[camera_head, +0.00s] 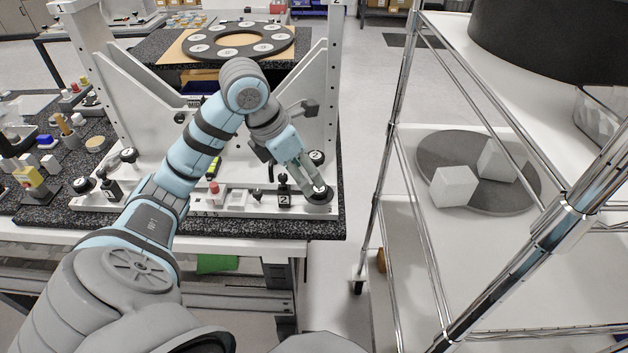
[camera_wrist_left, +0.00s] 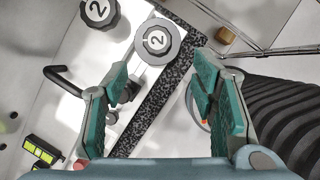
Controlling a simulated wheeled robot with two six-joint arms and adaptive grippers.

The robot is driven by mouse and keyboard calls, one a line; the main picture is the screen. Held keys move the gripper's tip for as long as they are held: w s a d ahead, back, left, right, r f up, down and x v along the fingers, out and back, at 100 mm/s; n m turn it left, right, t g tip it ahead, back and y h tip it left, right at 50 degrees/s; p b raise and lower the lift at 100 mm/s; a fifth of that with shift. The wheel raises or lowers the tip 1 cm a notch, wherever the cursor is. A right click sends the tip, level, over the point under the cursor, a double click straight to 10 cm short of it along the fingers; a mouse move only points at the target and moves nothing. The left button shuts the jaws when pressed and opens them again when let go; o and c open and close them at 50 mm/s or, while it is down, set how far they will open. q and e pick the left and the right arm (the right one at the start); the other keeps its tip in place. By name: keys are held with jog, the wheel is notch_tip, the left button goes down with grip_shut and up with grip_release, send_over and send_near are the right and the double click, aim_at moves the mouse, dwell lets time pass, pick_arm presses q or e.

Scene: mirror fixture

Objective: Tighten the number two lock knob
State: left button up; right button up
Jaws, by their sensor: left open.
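My left gripper (camera_head: 309,183) is open at the right front corner of the white fixture (camera_head: 235,207); its teal finger pads (camera_wrist_left: 160,105) show in the left wrist view. A round knob (camera_head: 318,192) with a pale face and dark rim sits at the fingertips, partly covered by them. In the left wrist view this face-on knob marked 2 (camera_wrist_left: 157,41) lies beyond the gap between the fingers, with no contact visible. A second knob marked 2 (camera_wrist_left: 99,11) is to its upper left. I cannot tell which is the lock knob. A black block marked 2 (camera_head: 284,199) stands left of the gripper.
A dark ring with white discs (camera_head: 237,40) lies behind the fixture. Another knob (camera_head: 84,186) is at its left front. A black bent lever (camera_wrist_left: 62,80) is near the left finger. A wire-framed shelf rack (camera_head: 440,190) stands at right, across a floor gap.

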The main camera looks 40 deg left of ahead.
aim_at(315, 190)
pick_arm(q)
jog(key=b+x, duration=0.1)
jog(key=x, duration=0.4)
jog(key=shift+w, duration=0.25)
jog(key=shift+w+d+f, duration=0.1)
jog(key=shift+w+f, duration=0.8)
jog(key=shift+w, duration=0.05)
jog(key=shift+s+r, duration=0.25)
jog(key=shift+s, duration=0.2)
jog(key=shift+c, duration=0.4)
jog(key=c, duration=1.1)
jog(key=shift+o, duration=0.2)
pick_arm(e)
jog(key=shift+w+a+f, duration=0.15)
jog(key=shift+w+f, duration=0.6)
